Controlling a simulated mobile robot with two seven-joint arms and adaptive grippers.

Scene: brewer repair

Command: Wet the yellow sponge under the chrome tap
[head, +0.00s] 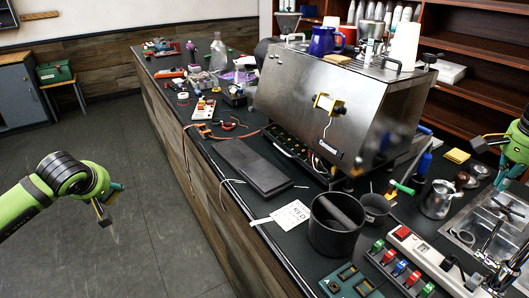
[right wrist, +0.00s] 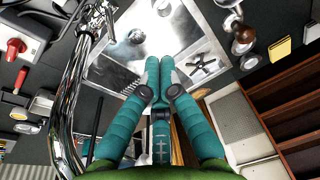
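The yellow sponge (head: 456,155) lies flat on the dark counter, left of my right gripper in the head view. A yellow block that looks like it also shows in the right wrist view (right wrist: 280,49). The chrome tap (right wrist: 74,85) rises left of my right gripper's fingers; in the head view it stands at the lower right edge (head: 493,243). The steel sink (head: 470,222) lies below the gripper. My right gripper (right wrist: 159,68) has its teal fingertips together, with nothing visible between them. My left gripper (head: 116,187) hangs over the floor at left, away from the counter; its fingers are barely visible.
A steel pitcher (head: 438,199) and a black bin (head: 335,225) stand left of the sink. A board with coloured switches (head: 403,268) lies in front. A dark cross-shaped handle (right wrist: 202,65) shows by the sink. The large steel brewer (head: 335,100) fills the counter's middle.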

